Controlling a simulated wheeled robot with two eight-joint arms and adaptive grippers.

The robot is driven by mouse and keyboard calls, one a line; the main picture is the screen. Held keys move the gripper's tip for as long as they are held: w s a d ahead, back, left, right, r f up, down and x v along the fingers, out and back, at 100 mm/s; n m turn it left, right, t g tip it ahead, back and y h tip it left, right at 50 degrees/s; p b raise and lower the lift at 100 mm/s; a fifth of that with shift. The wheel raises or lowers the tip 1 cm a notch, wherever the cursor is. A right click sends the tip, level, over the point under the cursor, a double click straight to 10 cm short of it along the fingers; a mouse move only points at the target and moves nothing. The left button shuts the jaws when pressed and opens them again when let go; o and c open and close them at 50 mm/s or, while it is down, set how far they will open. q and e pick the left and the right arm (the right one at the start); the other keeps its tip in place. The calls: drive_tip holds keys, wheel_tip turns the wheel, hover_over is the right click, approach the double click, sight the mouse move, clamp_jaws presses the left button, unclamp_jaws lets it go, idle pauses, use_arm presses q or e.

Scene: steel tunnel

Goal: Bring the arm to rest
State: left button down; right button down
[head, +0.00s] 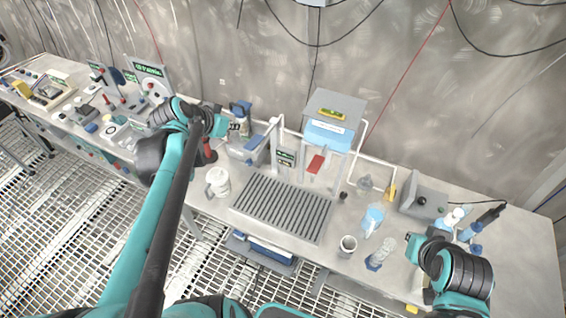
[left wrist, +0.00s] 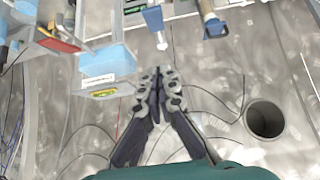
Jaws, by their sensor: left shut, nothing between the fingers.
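My left arm reaches up from the bottom left of the head view, over the left part of the bench. My left gripper (head: 217,122) is above the bench near the back, left of the drain tray. In the left wrist view the left gripper (left wrist: 158,72) has its fingers together with nothing between them. My right arm (head: 460,270) is folded over the right end of the bench in the head view. Its fingers cannot be made out clearly.
The bench (head: 520,265) runs along a steel wall. A slatted drain tray (head: 282,208), a white mug (head: 218,181), a grey cup (head: 347,246) and a blue-and-grey dispenser box (head: 330,115) are on it. Control panels crowd the left. A grated floor (head: 60,215) lies in front.

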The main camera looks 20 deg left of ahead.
idle(0.6)
use_arm(q)
drive_tip(key=s+d+f+b, duration=0.4)
drive_tip(key=f+b, duration=0.3)
drive_tip(key=f, duration=0.2)
drive_tip(key=s+d+f+g+b, duration=0.1)
drive_tip(key=s+d+f+b, duration=0.3)
drive_tip(key=f, duration=0.5)
drive_tip(key=s+d+f+n+b, duration=0.1)
drive_tip(key=s+d+f+b, duration=0.4)
drive_tip(key=d+f+b, duration=0.2)
wheel_tip(320, 180, down, 2)
drive_tip(key=b, duration=0.3)
drive_tip(key=shift+d+g+y, duration=0.25)
drive_tip(key=shift+g+y, duration=0.15)
drive_tip(key=shift+f, duration=0.1)
